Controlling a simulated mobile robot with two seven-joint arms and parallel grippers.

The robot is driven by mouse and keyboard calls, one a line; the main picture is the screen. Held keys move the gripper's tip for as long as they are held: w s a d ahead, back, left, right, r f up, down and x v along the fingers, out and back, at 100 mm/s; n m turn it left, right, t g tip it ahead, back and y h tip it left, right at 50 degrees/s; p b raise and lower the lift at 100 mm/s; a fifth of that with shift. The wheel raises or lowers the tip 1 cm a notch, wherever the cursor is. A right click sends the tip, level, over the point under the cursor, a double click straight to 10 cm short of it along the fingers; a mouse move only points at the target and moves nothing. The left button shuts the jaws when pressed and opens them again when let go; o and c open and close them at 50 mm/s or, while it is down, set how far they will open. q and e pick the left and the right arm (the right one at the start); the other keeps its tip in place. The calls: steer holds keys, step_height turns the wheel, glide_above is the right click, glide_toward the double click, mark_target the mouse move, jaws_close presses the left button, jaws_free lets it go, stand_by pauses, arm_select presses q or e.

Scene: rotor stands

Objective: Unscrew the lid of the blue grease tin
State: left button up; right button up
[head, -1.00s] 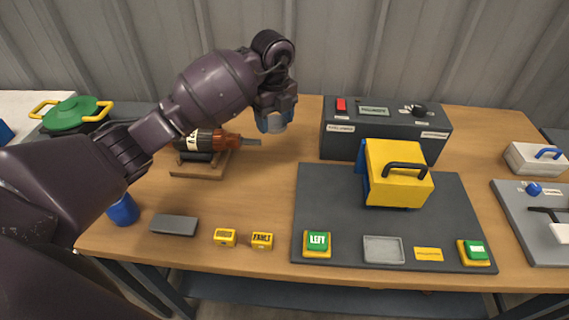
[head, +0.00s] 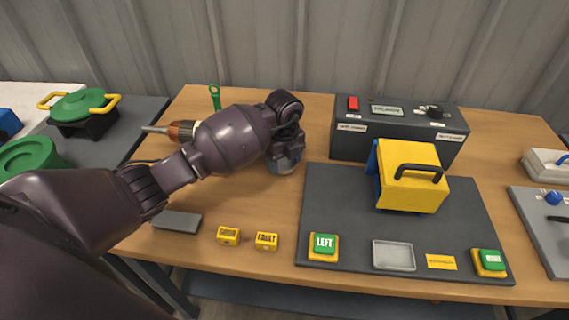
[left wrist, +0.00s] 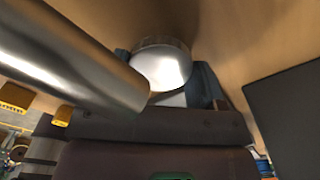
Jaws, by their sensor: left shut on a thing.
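My left gripper (head: 285,163) points down low over the wooden table, left of the dark mat. In the left wrist view it is shut on a round silvery thing (left wrist: 161,66) that looks like a lid. Its fingers sit on both sides of it. I cannot tell whether it touches the table. The blue grease tin is not visible in the head view now; my left arm covers the left front of the table. My right gripper is not in view.
A dark mat (head: 330,185) with a yellow box (head: 409,192) lies to the gripper's right. A control box (head: 395,148) stands behind. A grey block (head: 176,221) and two yellow blocks (head: 228,236) lie in front.

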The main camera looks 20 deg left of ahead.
arm_select(q)
steer(key=shift+f, duration=0.7)
steer(key=shift+f, duration=0.15)
steer(key=o, duration=1)
